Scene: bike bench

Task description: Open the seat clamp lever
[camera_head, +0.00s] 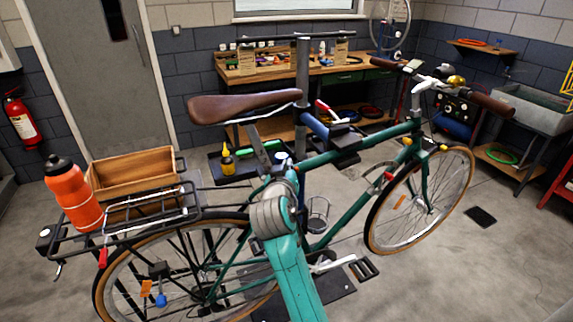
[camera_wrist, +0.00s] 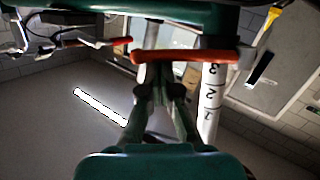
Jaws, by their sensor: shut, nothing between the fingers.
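The seat clamp lever (camera_wrist: 185,56) is red-orange and lies crosswise in the wrist view, next to a white post with black numerals (camera_wrist: 211,105) and just below a dark green tube in the picture. My gripper (camera_wrist: 162,90) is shut and empty, its fingertips close to the lever; I cannot tell if they touch it. In the head view, the green bicycle (camera_head: 352,205) hangs at a stand, with its brown saddle (camera_head: 245,106) above my arm. My teal arm hides the gripper and the lever there.
A stand clamp with a red-tipped handle (camera_head: 326,107) holds the bicycle's frame. The rear rack carries an orange bottle (camera_head: 73,195) and a wooden crate (camera_head: 132,172). A workbench (camera_head: 262,72) stands behind. A tray with a yellow bottle (camera_head: 227,160) is beyond the bicycle.

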